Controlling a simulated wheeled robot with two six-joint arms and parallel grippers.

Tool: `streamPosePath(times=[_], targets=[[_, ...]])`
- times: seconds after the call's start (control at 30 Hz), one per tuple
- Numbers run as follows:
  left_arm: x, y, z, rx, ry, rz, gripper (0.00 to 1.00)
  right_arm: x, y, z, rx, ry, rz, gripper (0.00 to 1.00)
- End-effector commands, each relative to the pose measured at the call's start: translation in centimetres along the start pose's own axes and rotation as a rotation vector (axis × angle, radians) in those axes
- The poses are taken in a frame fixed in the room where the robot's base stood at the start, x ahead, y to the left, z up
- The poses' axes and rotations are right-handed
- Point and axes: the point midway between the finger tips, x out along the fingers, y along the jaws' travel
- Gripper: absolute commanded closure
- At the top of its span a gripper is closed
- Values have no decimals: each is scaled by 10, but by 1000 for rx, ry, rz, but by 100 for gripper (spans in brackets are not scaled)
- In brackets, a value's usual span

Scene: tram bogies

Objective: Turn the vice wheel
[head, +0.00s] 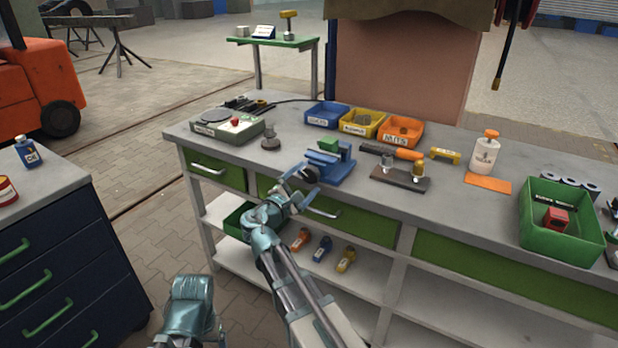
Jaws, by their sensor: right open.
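The blue vice (338,163) stands on the front edge of the grey workbench, with a green block (328,145) at its jaws. The vice wheel (309,174) is a small dark round part on the vice's front left side, facing me, and is partly hidden. My right gripper (297,187) is open, just in front of and slightly below the wheel at the bench edge. I cannot tell if its fingers touch the wheel. Part of my left arm shows at the bottom left; its gripper is not in view.
Blue, yellow and orange bins (401,132) stand behind the vice. A dark stand (400,179) with small parts is to its right, then a spray bottle (485,155) and a green crate (561,224). Drawers and a lower shelf (355,285) lie under the bench top.

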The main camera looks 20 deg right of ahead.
Motion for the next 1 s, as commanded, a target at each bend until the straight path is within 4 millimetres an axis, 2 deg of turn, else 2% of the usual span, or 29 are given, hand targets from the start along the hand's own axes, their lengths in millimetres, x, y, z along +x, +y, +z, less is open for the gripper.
streamPosePath(times=[0.03,0.2,0.4,0.5,0.7,1.0], targets=[[0,0,0,0,0,0,14,-14,-1,1,0,3,2,4],[0,0,0,0,0,0,14,-52,-1,1,0,3,2,4],[0,0,0,0,0,0,14,-89,-1,1,0,3,2,4],[0,0,0,0,0,0,14,-101,-1,0,0,2,1,4],[0,0,0,0,0,0,14,-113,-1,0,0,0,0,4],[0,0,0,0,0,0,14,-114,0,0,0,0,0,4]])
